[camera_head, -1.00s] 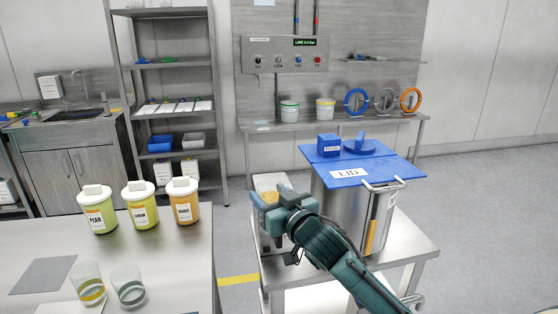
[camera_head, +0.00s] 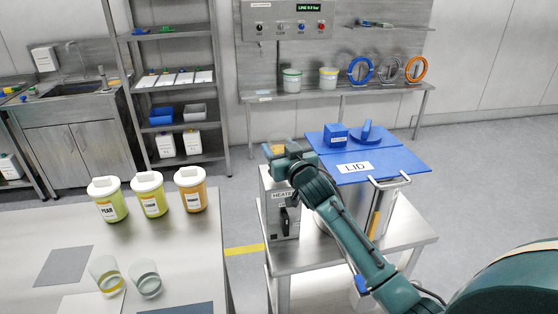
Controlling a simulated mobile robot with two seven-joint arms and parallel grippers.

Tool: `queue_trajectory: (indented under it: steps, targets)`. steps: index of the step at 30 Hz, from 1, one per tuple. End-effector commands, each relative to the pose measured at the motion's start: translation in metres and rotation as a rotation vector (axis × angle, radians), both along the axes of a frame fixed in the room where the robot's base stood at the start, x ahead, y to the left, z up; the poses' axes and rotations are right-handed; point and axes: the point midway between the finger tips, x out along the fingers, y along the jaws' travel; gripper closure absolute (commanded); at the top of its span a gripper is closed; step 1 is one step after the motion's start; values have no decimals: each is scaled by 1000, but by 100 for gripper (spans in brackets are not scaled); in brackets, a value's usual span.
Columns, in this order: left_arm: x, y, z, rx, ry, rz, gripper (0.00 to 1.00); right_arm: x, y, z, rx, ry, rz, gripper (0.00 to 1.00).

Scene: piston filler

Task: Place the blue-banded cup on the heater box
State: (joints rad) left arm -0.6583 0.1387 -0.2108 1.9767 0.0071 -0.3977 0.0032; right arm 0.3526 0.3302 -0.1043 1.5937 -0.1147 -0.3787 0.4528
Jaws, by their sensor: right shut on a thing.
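The heater box (camera_head: 283,222), grey with a HEATER label and a dark front handle, stands at the left of the metal cart. My right gripper (camera_head: 279,155) is over the box's top, at its back edge in the picture. It is shut on a small clear cup (camera_head: 281,142) with something yellowish at it. The gripper covers the cup's lower part, so I cannot see a blue band or whether the cup touches the box. My left gripper is not in view.
A steel vessel with a blue LID plate (camera_head: 372,166) stands right beside my right arm on the cart (camera_head: 405,243). The left table (camera_head: 190,245) carries three labelled jars (camera_head: 149,196), a yellow-banded glass (camera_head: 107,274) and a grey-banded glass (camera_head: 146,279).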

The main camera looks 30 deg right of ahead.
Motion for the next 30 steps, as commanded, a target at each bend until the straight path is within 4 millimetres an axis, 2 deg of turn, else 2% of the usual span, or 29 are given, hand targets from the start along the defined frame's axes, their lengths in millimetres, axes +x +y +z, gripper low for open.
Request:
queue_trajectory:
  steps: [7, 20, 21, 28, 30]
  targets:
    - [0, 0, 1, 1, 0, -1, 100, 0, 1, -33, 1, 2, 0, 69]
    - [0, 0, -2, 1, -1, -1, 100, 0, 0, -41, 0, 0, 1, 69]
    - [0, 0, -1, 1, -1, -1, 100, 0, 0, -40, -1, 1, 1, 45]
    - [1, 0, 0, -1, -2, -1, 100, 0, 0, -40, -1, 1, 1, 26]
    - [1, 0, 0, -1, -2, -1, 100, 0, 0, -40, -1, 1, 1, 25]
